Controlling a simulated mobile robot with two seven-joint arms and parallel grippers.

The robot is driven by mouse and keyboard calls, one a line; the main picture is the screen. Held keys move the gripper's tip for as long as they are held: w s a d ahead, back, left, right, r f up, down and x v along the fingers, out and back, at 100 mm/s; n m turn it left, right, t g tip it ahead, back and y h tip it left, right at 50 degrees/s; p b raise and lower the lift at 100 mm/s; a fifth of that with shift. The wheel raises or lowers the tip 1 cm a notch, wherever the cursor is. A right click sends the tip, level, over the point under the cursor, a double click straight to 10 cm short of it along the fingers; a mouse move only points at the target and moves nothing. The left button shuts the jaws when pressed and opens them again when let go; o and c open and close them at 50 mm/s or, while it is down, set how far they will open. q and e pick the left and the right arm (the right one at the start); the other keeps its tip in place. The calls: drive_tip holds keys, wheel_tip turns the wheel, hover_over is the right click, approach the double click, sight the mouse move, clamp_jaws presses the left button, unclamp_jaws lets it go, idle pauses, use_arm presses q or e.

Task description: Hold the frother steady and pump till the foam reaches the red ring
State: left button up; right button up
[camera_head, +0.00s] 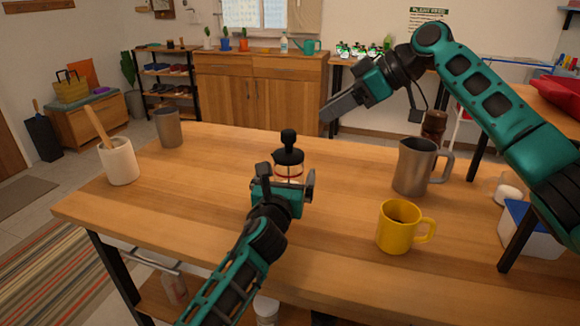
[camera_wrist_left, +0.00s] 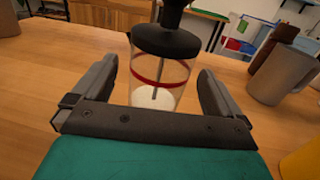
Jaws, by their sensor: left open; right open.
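The frother (camera_head: 290,165) stands upright on the wooden table, a clear glass jar with a black lid and a black plunger knob. In the left wrist view the frother (camera_wrist_left: 165,72) shows its red ring on the glass, a thin rod inside and white liquid or foam at the bottom, well below the ring. My left gripper (camera_head: 284,185) is open with its fingers on either side of the jar, with gaps visible to both sides in the wrist view. My right gripper (camera_head: 340,106) is raised above the table, right of the frother, and holds nothing visible.
A grey metal pitcher (camera_head: 412,168) and a yellow mug (camera_head: 397,228) stand to the right. A white crock (camera_head: 119,162) with a wooden utensil and a grey canister (camera_head: 168,128) stand at the left. A brown mill (camera_head: 433,125) is behind the pitcher.

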use_arm(q)
drive_tip(key=shift+w+d, duration=0.25)
drive_tip(key=shift+w, duration=0.9)
drive_tip(key=shift+w+d, duration=0.2)
drive_tip(key=shift+w, duration=0.95)
drive_tip(key=c, duration=1.3)
drive_tip(key=shift+o, duration=0.2)
